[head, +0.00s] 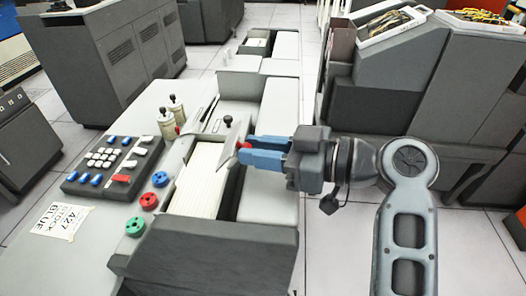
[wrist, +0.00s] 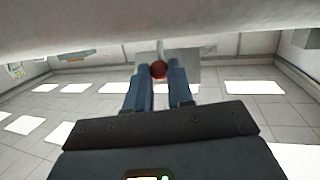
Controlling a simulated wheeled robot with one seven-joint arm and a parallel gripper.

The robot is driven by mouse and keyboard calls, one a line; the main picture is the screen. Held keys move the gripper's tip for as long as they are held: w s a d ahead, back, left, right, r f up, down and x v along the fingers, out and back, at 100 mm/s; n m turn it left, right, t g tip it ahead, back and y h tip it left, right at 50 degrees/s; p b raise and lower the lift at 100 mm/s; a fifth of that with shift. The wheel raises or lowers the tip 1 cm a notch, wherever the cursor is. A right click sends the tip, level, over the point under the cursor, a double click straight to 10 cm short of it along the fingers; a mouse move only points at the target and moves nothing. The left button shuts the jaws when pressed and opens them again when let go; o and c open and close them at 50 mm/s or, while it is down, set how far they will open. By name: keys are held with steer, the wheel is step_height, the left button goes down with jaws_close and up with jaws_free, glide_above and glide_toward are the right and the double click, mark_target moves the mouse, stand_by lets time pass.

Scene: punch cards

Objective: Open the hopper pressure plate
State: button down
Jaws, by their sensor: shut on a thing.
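The hopper (head: 186,211) is a long channel holding a stack of white cards (head: 207,172). A grey pressure plate (head: 226,152) stands tilted at the far end of the cards, with a red knob (head: 243,146) on its right side. My gripper (head: 247,152) reaches in from the right, its blue fingers shut on the red knob. In the wrist view the red knob (wrist: 158,70) sits between the blue fingertips, with the grey plate (wrist: 190,66) behind it. The fingers partly hide the knob.
Left of the hopper are a button panel (head: 110,161), red and green round knobs and a paper label (head: 62,221). Two small bottle-like items (head: 171,120) stand behind. A grey cabinet (head: 420,95) rises at the right, near my arm.

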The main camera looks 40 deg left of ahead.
mark_target(235, 141)
steer(key=r+h, duration=0.1)
steer(key=a+t+h+p, duration=0.1)
steer(key=shift+s+a+r+h, duration=0.15)
steer(key=shift+s+r+h, duration=0.15)
steer(key=shift+s+r, duration=0.05)
steer(key=shift+s+a+r+n+t+h+p, duration=0.1)
steer(key=shift+s+a+n+t+h+p, duration=0.15)
steer(key=shift+h, duration=0.25)
steer(key=shift+s+a+r+n+t+h+p, duration=0.1)
steer(key=shift+a+n+t+h+p, duration=0.05)
steer(key=shift+a+t+h+p, duration=0.3)
steer(key=shift+d, duration=0.15)
steer(key=c, duration=1)
jaws_free()
steer(key=shift+b+v, duration=0.7)
steer(key=shift+v, duration=3.15)
steer(key=shift+w, duration=0.1)
